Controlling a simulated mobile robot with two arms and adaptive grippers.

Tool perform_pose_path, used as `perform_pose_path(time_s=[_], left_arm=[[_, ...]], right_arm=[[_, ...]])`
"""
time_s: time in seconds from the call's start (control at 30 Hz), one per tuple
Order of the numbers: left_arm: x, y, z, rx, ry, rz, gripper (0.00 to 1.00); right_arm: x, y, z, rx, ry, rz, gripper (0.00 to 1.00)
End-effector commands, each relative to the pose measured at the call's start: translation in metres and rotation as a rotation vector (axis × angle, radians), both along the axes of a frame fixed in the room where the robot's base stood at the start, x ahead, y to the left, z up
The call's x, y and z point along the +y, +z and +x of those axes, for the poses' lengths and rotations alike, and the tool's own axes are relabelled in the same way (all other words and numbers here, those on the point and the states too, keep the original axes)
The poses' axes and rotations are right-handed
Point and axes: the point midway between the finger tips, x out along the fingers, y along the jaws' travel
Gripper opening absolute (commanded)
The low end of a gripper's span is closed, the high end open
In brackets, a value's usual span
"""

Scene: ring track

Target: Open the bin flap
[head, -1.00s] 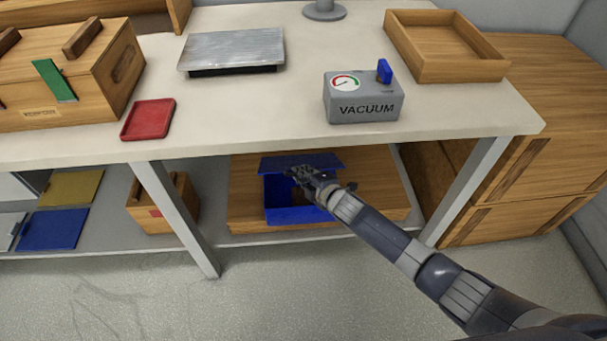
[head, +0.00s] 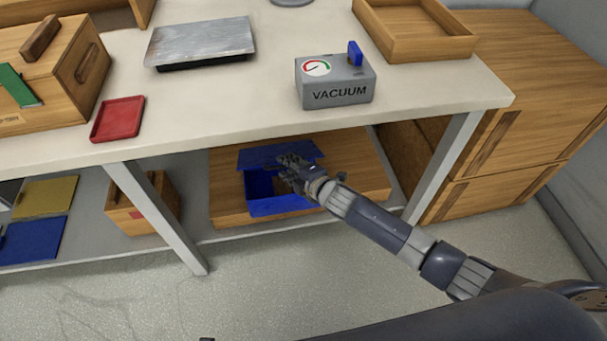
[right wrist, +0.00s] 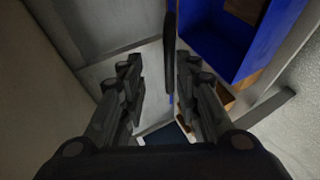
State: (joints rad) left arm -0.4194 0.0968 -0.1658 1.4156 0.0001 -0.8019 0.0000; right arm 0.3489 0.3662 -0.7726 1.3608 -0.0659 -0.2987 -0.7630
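The blue bin (head: 280,207) sits on a wooden board on the shelf under the table. Its blue flap (head: 262,157) is lifted, and the opening shows below it. My right gripper (head: 290,168) is at the flap's right part, over the opening, and hides some of both. In the right wrist view the two fingers of my right gripper (right wrist: 158,68) are apart. A dark thin edge, likely the flap (right wrist: 170,55), stands between them, closer to the right finger. The bin's inside (right wrist: 215,35) shows at upper right, with something brown in it. My left gripper is not seen.
The tabletop (head: 235,110) overhangs the bin, with a table leg (head: 445,165) to the right and another (head: 160,215) to the left. A vacuum box (head: 335,82) stands on top. A wooden box (head: 140,208) is left on the shelf. The floor in front is clear.

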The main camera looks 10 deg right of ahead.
Motion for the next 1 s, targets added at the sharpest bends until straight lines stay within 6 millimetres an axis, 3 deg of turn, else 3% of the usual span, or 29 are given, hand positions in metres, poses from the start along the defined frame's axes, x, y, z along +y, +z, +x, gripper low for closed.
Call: perform_pose_path(time_s=[0.5, 1.0], left_arm=[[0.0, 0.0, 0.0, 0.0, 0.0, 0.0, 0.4], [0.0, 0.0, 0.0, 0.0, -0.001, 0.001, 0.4]], right_arm=[[-0.028, 0.029, -0.057, -0.002, -0.001, -0.001, 0.3], [-0.031, 0.033, -0.064, -0.003, 0.0, -0.001, 0.3]])
